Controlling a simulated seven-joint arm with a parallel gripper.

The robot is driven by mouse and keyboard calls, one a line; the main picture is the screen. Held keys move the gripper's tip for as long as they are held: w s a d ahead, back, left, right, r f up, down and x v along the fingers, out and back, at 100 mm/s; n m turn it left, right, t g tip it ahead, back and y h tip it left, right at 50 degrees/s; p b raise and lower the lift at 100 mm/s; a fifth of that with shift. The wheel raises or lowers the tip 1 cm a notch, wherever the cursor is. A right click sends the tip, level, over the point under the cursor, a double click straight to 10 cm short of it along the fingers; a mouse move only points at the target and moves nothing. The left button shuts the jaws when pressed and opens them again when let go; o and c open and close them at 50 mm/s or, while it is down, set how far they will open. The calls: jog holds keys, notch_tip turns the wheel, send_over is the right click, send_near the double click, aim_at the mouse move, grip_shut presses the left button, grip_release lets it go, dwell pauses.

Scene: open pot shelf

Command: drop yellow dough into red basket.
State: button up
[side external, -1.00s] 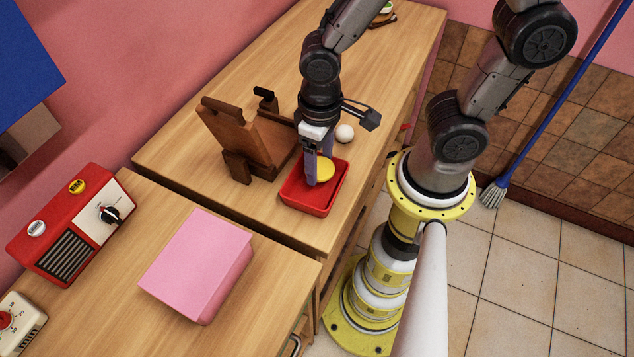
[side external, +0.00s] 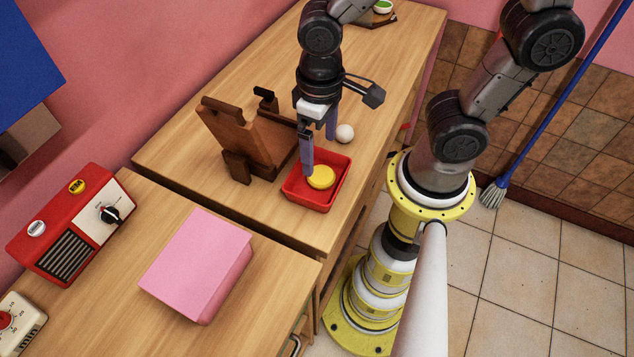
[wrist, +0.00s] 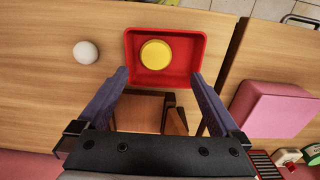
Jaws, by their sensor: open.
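The yellow dough (side external: 321,177) is a round flat disc lying inside the red basket (side external: 331,200), a shallow red tray on the wooden counter. In the wrist view the dough (wrist: 156,54) lies on the floor of the basket (wrist: 194,38), clear of its walls. My gripper (side external: 319,155) is over the basket's back-left side, with its two purple fingers spread wide. In the wrist view my gripper (wrist: 160,75) is open, with nothing between its fingertips.
A white ball (side external: 345,133) lies behind the basket. A brown wooden stand (side external: 243,140) is left of it. A pink box (side external: 197,264) and a red radio (side external: 70,224) occupy the nearer counter, past a gap. Counter behind the ball looks clear.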

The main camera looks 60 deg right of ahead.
notch_tip(320, 180, up, 9)
jog(key=shift+r, duration=0.15)
jog(key=s+d+r+t, duration=0.3)
jog(key=d+r+t, duration=0.1)
jog(key=d, duration=0.4)
jog(key=shift+s+t, duration=0.35)
jog(key=shift+t, duration=0.45)
jog(key=shift+d+r, duration=0.1)
dwell(1.1)
